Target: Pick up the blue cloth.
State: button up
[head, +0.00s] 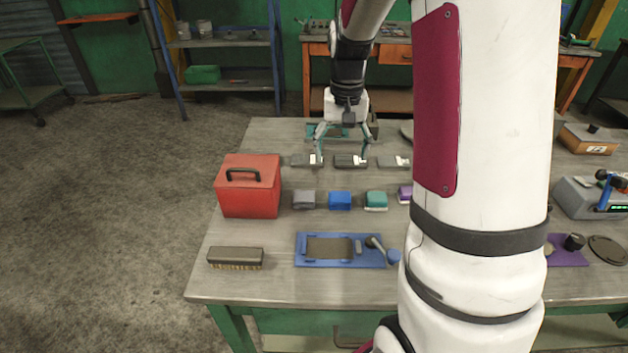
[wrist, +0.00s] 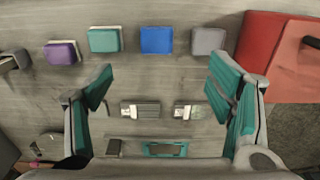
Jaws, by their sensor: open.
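The blue cloth (head: 340,200) is a small folded block lying flat on the workbench, between a grey cloth (head: 304,200) and a teal cloth (head: 376,200). In the wrist view the blue cloth (wrist: 156,40) lies near the top, beyond my fingertips. My gripper (head: 342,154) is open and empty, on the far side of the cloth row, over the row of small grey-and-white items. In the wrist view my gripper (wrist: 160,82) spreads its teal fingers wide, with nothing between them touching.
A red box (head: 248,192) stands left of the cloths. Small grey-and-white items (head: 350,160) lie below my gripper. A purple cloth (wrist: 62,53) ends the row. A blue tray (head: 370,252) and a brush (head: 235,256) lie nearer. My arm hides part of the bench.

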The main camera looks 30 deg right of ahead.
send_near(340, 196)
notch_tip(340, 196, down, 5)
jog(key=shift+s+a+f, duration=0.1)
jog(key=shift+f, duration=2.1)
jog(key=c, duration=1.2)
